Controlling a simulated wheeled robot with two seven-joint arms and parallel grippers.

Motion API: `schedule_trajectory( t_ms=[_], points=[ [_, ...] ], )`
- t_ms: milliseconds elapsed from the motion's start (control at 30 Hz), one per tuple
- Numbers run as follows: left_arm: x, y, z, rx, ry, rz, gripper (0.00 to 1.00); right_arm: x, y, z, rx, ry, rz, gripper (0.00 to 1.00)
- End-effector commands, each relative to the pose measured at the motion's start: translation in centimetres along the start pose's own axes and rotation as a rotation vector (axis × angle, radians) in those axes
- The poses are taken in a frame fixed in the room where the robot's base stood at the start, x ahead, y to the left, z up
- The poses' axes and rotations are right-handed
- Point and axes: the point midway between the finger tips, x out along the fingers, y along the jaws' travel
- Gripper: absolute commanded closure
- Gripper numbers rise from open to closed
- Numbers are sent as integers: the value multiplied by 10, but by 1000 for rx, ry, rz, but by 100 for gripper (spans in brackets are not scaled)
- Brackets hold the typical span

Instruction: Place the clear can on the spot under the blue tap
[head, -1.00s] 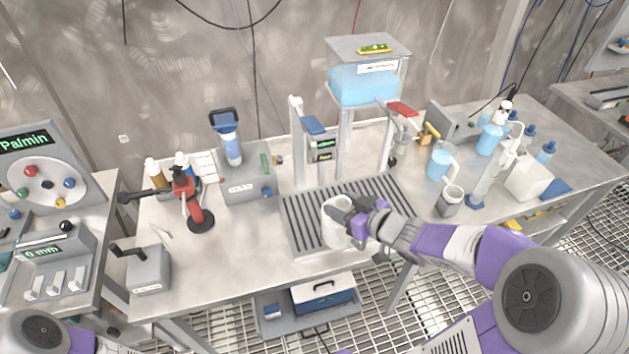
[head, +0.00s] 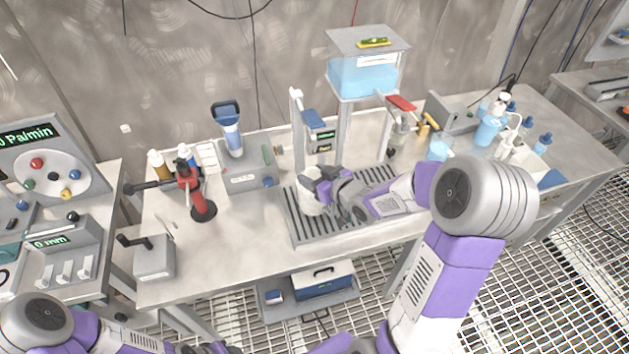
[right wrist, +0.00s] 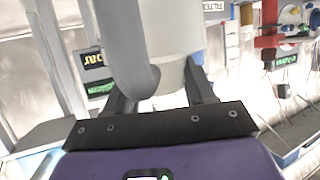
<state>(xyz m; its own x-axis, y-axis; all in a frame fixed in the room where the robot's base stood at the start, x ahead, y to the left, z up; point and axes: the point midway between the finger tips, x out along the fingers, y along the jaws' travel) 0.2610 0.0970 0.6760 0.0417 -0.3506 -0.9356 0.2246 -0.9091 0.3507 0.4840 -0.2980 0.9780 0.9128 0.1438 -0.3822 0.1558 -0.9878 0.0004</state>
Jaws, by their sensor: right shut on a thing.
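The clear can (head: 309,203), pale and whitish with a thick grey handle, is in my right gripper (head: 322,184). In the right wrist view the can (right wrist: 172,35) stands between the two fingers (right wrist: 160,95), which are shut on it. The blue tap (head: 313,118) is on a post at the back of the slatted drip tray (head: 292,222). The can is over the left part of this tray, in front of the tap. I cannot tell whether it touches the slats. The spot under the tap is not distinct, partly hidden by my gripper. My left gripper is out of view.
A red tap (head: 400,103) is to the right, by the raised tank of blue liquid (head: 362,78). A grey box with a blue-topped cylinder (head: 232,140) and a red stand (head: 197,195) are on the left. Bottles (head: 488,130) stand at the right. The tray's front right is clear.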

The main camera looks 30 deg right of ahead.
Motion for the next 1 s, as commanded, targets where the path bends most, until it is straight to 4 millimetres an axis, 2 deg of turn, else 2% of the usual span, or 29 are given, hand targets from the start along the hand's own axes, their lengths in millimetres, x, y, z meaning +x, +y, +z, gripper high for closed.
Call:
schedule_trajectory(
  t_ms=[33, 100, 467, 500, 600, 667, 1000],
  points=[
    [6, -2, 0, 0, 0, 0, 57, 5, 0, 11, 2, 0, -1, 100],
    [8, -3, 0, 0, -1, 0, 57, 7, 0, 16, 0, 2, 0, 100],
    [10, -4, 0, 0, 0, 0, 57, 8, 0, 19, -1, 4, 1, 100],
    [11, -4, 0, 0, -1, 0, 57, 8, 0, 20, 0, 2, 1, 44],
    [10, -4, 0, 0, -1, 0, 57, 7, 0, 19, 0, 1, 1, 29],
    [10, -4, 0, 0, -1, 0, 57, 7, 0, 19, 0, 1, 0, 20],
    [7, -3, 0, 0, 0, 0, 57, 6, 0, 17, 0, 1, 0, 20]
  ],
)
